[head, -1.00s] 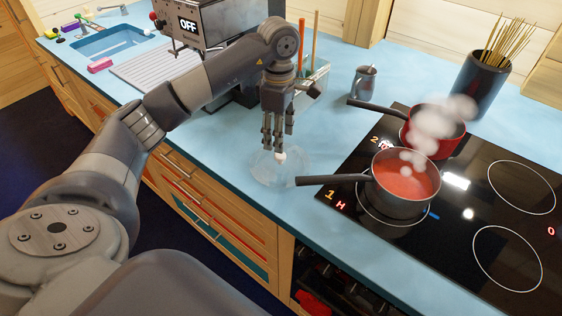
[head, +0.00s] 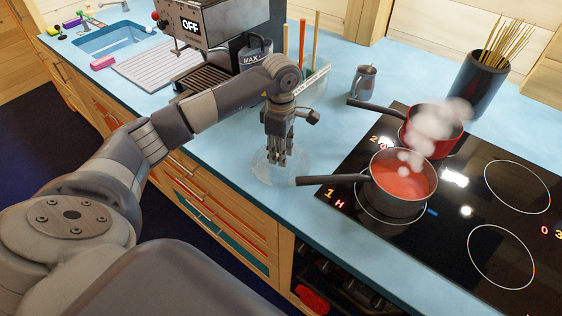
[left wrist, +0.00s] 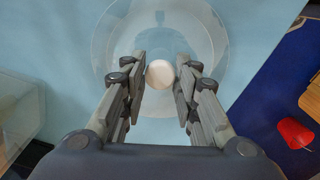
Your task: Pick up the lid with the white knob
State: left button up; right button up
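The lid (head: 264,174) is a clear glass disc lying on the blue counter, left of the stove. Its white knob (left wrist: 160,74) shows in the left wrist view, where the lid's clear rim (left wrist: 104,42) spreads around it. My left gripper (head: 277,160) points down over the lid. In the left wrist view its fingers (left wrist: 161,85) stand open on either side of the knob, with a small gap on each side. In the head view the fingers hide the knob. My right gripper is not in view.
A grey pot of red sauce (head: 403,202) stands on the stove, its dark handle (head: 330,180) reaching close to the lid's right side. A steaming red pot (head: 437,143) is behind it. A metal jug (head: 365,82) and a coffee machine (head: 203,28) stand further back.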

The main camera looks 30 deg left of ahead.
pick_arm(q)
grip_shut()
